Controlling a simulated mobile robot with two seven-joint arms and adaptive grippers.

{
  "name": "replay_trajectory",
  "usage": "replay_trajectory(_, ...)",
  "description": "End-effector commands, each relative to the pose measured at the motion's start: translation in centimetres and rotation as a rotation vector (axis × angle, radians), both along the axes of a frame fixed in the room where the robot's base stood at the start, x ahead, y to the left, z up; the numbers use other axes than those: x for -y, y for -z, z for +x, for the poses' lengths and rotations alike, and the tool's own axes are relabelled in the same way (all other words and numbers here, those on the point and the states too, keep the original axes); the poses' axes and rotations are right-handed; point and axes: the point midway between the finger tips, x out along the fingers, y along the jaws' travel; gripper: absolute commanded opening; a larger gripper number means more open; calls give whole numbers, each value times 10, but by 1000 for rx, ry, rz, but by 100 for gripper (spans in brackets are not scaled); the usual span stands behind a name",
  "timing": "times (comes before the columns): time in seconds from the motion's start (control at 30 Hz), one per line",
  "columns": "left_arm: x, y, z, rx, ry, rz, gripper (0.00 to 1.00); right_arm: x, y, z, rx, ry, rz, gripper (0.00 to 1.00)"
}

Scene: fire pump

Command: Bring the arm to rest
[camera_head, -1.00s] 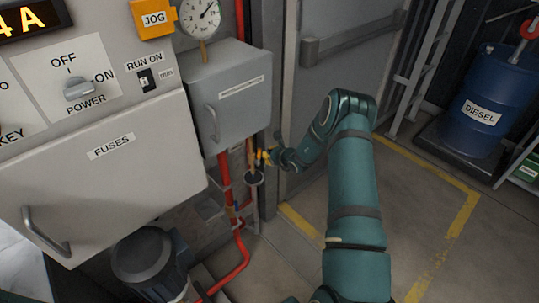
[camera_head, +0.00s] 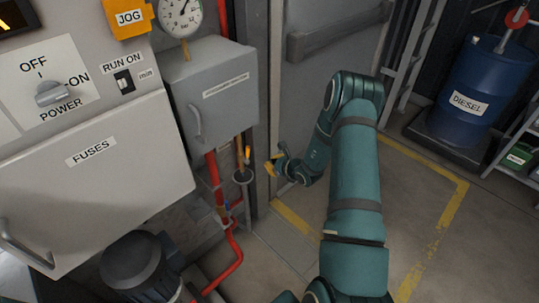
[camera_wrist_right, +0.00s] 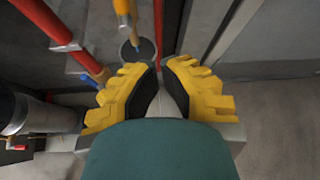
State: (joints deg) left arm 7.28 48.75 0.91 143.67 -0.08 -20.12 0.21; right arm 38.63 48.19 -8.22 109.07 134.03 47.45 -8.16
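My right arm (camera_head: 356,180) is teal and comes up from the bottom of the head view, bent at the elbow. Its gripper (camera_head: 271,168) has yellow fingers and hangs in the air just right of a small pipe with a yellow-orange handle (camera_head: 247,155). In the right wrist view the gripper (camera_wrist_right: 162,68) shows its two yellow fingers with black pads apart and nothing between them. The yellow handle (camera_wrist_right: 122,8) and the round dark-topped drain cup (camera_wrist_right: 137,50) lie beyond the fingertips, clear of them. My left gripper is out of view.
The grey control cabinet (camera_head: 95,185) and a smaller grey box (camera_head: 215,95) stand at left, with red pipes (camera_head: 225,255) below. A grey door (camera_head: 320,85) is behind the gripper. A blue diesel drum (camera_head: 480,90) stands at right. Yellow-marked floor (camera_head: 410,205) between is clear.

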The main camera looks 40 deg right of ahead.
Motion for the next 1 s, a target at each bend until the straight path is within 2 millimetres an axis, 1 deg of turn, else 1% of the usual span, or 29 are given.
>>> replay_trajectory(0.1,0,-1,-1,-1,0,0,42,-5,-1,-10,0,1,1,0)
replay_trajectory(0.2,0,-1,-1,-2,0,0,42,-6,-2,-13,1,-1,-1,0)
replay_trajectory(0.8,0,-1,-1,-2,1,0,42,-8,-1,-13,-2,-5,1,0)
replay_trajectory(0.87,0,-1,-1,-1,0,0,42,-15,0,-14,-12,-29,3,0)
replay_trajectory(0.9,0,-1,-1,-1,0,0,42,-25,3,-15,-26,-61,5,0)
replay_trajectory(0.97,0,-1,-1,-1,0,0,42,-47,7,-17,-58,-137,9,0)
replay_trajectory(1.0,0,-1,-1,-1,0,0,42,-66,11,-20,-86,-207,10,0)
